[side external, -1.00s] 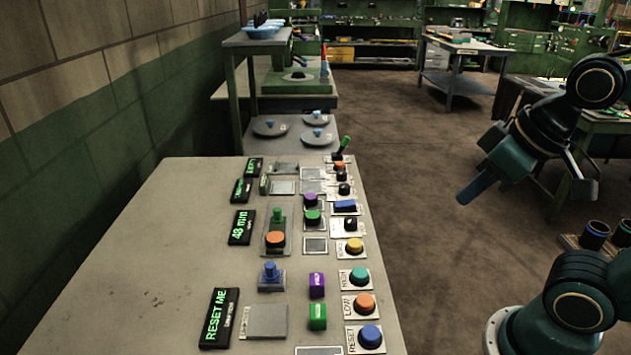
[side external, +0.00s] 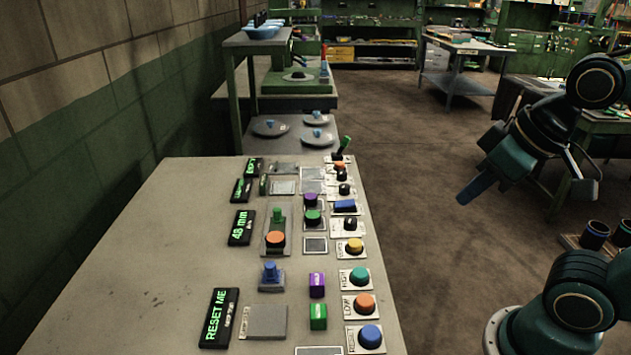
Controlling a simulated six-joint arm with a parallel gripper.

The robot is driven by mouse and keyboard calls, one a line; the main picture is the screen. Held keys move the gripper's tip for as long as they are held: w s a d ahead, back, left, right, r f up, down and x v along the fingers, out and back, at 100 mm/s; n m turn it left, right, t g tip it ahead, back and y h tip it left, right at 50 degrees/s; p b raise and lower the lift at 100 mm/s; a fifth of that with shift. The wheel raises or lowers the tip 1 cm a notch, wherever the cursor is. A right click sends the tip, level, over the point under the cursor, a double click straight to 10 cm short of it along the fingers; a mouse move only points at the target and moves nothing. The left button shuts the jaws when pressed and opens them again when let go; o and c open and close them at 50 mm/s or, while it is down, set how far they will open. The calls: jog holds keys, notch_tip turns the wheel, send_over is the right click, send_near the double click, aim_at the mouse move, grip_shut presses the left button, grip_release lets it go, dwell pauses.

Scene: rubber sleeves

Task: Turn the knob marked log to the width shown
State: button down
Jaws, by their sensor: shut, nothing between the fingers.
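My gripper (side external: 476,187) is shut and empty. It hangs in the air to the right of the bench, over the floor and apart from all the controls. Small black knobs stand on white plates along the bench's right side: one nearer knob (side external: 350,224) and another farther back (side external: 344,189). Their markings are too small to read, so I cannot tell which one is marked log. A black display (side external: 241,227) on the left shows green text that looks like "43 mm". Farther displays (side external: 241,190) are too small to read surely.
The bench (side external: 130,270) also holds a "RESET ME" display (side external: 219,318), a blue button (side external: 370,337), an orange button (side external: 364,304), a teal button (side external: 359,276) and a green-handled lever (side external: 345,145). Purple and green blocks stand beside them. The bench's left part is bare.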

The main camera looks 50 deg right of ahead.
jog(key=c, duration=1.1)
grip_release()
jog(key=shift+w+r, duration=0.15)
jog(key=shift+w, duration=0.1)
jog(key=shift+o, duration=0.3)
jog(key=shift+w+d+r+n, duration=0.1)
jog(key=shift+w+n, duration=0.2)
jog(key=shift+w, duration=0.05)
jog(key=n+g, duration=0.6)
jog(key=n, duration=0.7)
send_over(351, 219)
notch_tip(351, 219, down, 11)
jog(key=shift+r, duration=0.1)
notch_tip(351, 219, down, 14)
jog(key=shift+r, duration=0.1)
